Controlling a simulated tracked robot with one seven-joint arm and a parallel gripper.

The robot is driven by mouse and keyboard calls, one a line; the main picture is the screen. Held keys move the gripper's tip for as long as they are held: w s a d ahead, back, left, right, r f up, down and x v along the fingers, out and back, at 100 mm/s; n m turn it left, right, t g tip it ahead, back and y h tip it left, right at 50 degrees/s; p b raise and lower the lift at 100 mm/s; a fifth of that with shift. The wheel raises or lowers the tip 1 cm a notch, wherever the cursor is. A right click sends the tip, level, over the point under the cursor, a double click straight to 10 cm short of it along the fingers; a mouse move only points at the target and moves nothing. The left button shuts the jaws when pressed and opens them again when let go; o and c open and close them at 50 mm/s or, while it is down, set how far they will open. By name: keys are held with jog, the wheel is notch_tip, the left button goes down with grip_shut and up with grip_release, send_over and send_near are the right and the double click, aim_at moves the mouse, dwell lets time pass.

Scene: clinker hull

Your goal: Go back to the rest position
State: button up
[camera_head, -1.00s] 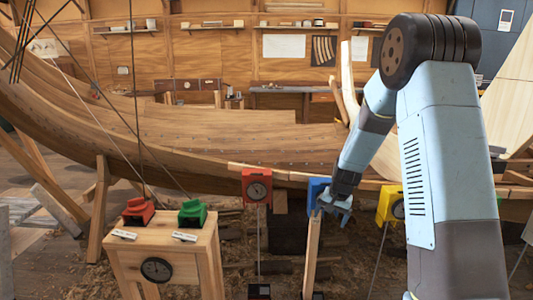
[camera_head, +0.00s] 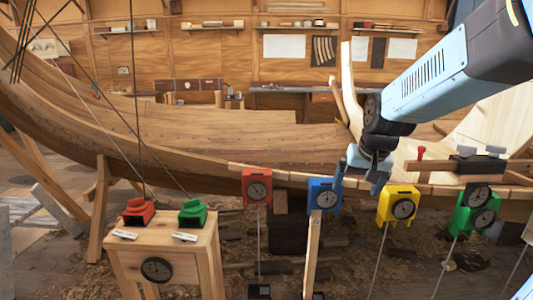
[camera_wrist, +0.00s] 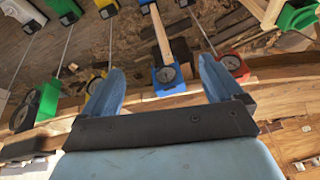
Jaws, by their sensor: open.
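My gripper (camera_head: 358,184) hangs at the hull's edge in the head view, just right of and above the blue dial box (camera_head: 323,196). In the wrist view my gripper (camera_wrist: 161,66) is open, its two blue fingers spread wide with nothing held. The blue dial box (camera_wrist: 166,76) shows between and beyond the fingers, apart from them as far as I can tell. My arm reaches in from the upper right of the head view, with its lower links bent down.
Red (camera_head: 257,187), yellow (camera_head: 398,204) and green (camera_head: 474,211) dial boxes line the hull (camera_head: 230,140) edge. A wooden stand (camera_head: 160,245) with red and green pieces stands front left. A red-topped peg (camera_head: 421,153) and dark clamp stand right. Open air lies above the hull.

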jog(key=s+r+n, duration=0.1)
jog(key=s+r, duration=0.1)
jog(key=s, duration=0.6)
jog(key=s+d+r+t, duration=0.1)
jog(key=s+r, duration=0.1)
jog(key=s, duration=0.7)
jog(key=shift+s+r+n+h, duration=0.2)
jog(key=shift+r+n+h, duration=0.1)
jog(key=shift+n+h, duration=0.1)
jog(key=shift+c, duration=0.3)
